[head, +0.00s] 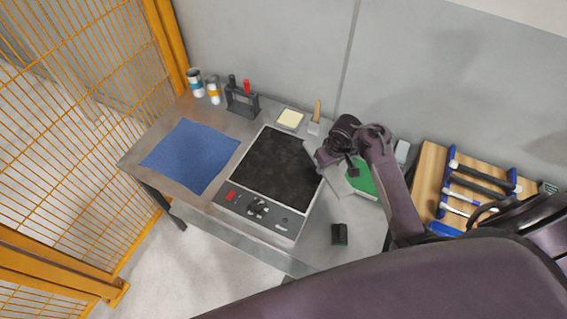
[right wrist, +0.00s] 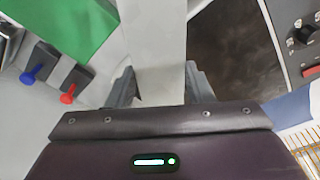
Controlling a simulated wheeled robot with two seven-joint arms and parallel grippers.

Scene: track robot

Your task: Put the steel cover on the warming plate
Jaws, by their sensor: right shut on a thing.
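The warming plate (head: 275,166) is a dark square top with a grey control panel along its front, on the table. It also shows at the right of the right wrist view (right wrist: 232,45). My right gripper (head: 335,163) is beside the plate's right edge, shut on a flat light-grey sheet, the steel cover (head: 331,181). In the right wrist view the cover (right wrist: 152,40) runs between the two fingertips (right wrist: 158,88), beside the dark top. Whether it touches the plate I cannot tell. My left gripper is not in view.
A blue mat (head: 190,155) lies at the table's left. A green item (head: 362,180) is right of the cover. A small dark block (head: 339,234) stands at the front right. Jars (head: 195,83), a black rack (head: 242,101) and a brush (head: 315,122) stand at the back.

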